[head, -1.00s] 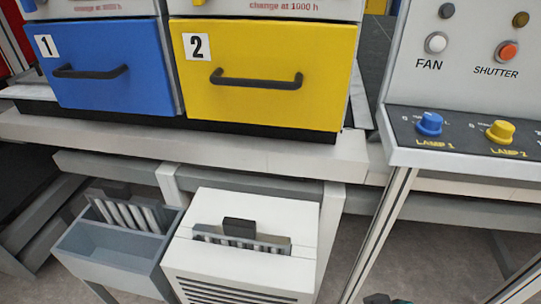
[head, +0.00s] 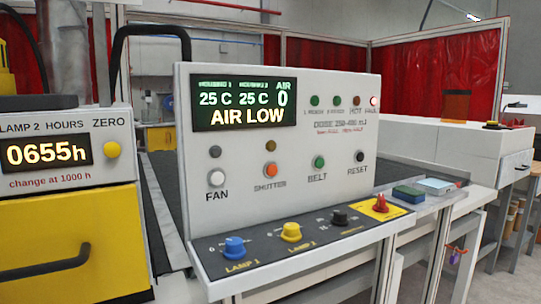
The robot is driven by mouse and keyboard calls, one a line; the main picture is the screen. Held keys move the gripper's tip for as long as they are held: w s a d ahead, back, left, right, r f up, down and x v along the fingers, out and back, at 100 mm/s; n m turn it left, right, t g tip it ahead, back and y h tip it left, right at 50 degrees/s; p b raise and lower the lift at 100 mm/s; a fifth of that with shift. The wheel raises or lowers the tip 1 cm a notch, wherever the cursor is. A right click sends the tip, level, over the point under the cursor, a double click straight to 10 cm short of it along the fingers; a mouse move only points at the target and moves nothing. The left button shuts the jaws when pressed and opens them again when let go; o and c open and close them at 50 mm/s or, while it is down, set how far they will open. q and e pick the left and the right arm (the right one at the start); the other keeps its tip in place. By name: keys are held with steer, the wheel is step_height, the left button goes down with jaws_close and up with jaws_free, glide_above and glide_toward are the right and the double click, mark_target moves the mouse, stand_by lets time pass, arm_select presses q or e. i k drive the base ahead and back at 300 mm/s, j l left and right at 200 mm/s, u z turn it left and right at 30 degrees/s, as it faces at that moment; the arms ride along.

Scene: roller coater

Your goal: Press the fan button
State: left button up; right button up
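The fan button (head: 216,178) is a round white button on the left of the grey control panel (head: 340,160), above the label FAN. A small dark grey lamp (head: 215,151) sits above it and looks unlit. The panel's display (head: 243,104) reads 25 C, 25 C, AIR 0 and AIR LOW. Neither of my grippers shows in the head view, and nothing covers the fan button.
Beside it are the orange shutter button (head: 270,170), green belt button (head: 319,162) and black reset button (head: 360,157). Blue (head: 235,246), yellow (head: 291,232), black and red knobs stand on the ledge below. A yellow drawer (head: 60,250) with a dark handle is at left.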

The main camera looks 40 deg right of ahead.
mark_target(218, 178)
steer(key=k+z, duration=0.1)
steer(key=k, duration=0.5)
steer(key=z, duration=1.25)
steer(key=j+z, duration=0.1)
steer(key=j, duration=0.15)
steer(key=k+j+z, duration=0.1)
steer(key=j, duration=0.15)
